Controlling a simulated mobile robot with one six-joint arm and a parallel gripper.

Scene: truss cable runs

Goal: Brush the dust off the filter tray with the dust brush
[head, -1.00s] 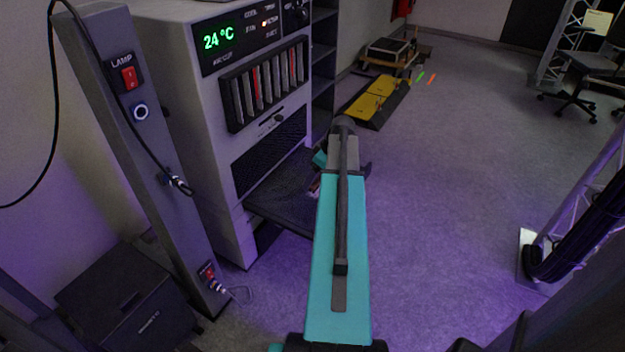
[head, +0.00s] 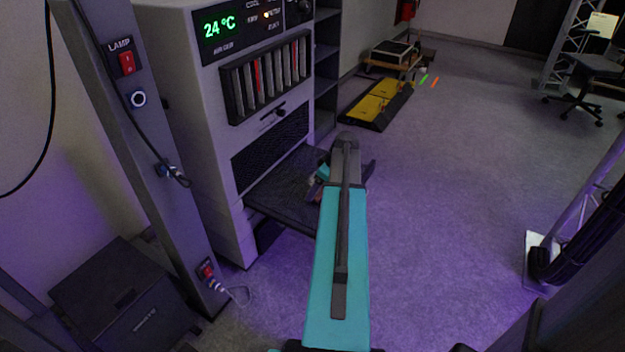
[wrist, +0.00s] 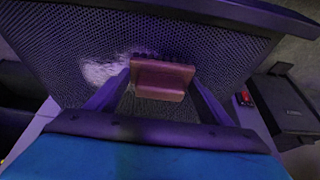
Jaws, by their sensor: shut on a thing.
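The filter tray (head: 270,197) is a dark mesh tray sticking out low from the front of the grey cabinet. In the wrist view its mesh (wrist: 60,45) fills most of the picture, inside a dark rim. A pale dust patch (wrist: 103,70) lies on the mesh, left of the dust brush and running towards it. The dust brush (wrist: 163,80) is a reddish-brown block with dark bristles on its far side. My gripper (wrist: 160,88) is shut on it, one finger at each side. I cannot tell whether the bristles touch the mesh. My arm hides part of the tray in the head view.
The grey cabinet (head: 215,135) with a 24 °C display stands behind the tray. A grey post (head: 130,130) with a lamp switch and cables stands left of it, near a dark box (head: 125,300). Floor to the right is clear up to a truss foot (head: 535,260).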

